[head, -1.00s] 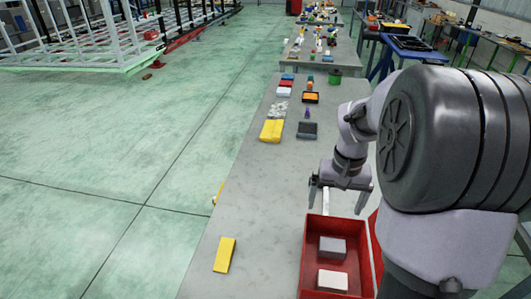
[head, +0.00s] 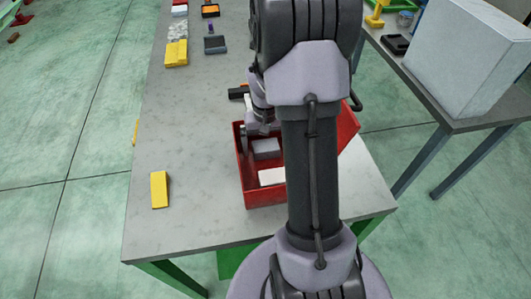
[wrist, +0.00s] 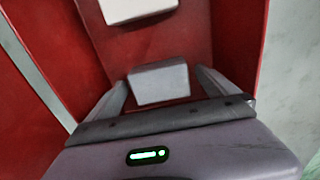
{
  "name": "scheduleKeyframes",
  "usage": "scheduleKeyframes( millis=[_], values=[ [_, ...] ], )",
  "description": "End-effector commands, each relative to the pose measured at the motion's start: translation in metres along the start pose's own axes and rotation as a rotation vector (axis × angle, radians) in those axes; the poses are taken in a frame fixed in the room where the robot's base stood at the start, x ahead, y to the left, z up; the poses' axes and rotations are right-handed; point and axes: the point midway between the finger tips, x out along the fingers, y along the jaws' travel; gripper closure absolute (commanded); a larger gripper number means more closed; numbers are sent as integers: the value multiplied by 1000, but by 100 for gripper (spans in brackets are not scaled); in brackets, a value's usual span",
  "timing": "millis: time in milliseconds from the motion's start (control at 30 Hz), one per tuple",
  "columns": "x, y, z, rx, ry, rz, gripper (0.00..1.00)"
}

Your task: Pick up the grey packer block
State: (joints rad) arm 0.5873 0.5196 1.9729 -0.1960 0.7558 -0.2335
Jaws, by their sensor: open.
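In the wrist view the grey block (wrist: 158,82) lies on the bin floor between the two fingers of my gripper (wrist: 162,84), one finger on each side. My gripper is open; I cannot tell whether either finger touches the block. The white block (wrist: 135,9) lies beyond it at the top edge.
The red bin walls (wrist: 237,45) rise close on both sides of my gripper. A yellow block (head: 159,189) lies on the grey table (head: 190,130) left of the bin. More blocks stand further back. A large pale box (head: 465,60) stands on another table at right.

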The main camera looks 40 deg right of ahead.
Motion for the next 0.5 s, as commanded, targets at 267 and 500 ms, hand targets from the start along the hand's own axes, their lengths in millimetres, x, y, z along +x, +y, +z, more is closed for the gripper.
scheduleKeyframes(
  millis=[267, 500],
  values=[
    [1, 0, 0, 0, 2, 0, 18],
    [1, 0, 0, 0, 2, 0, 65]
  ],
)
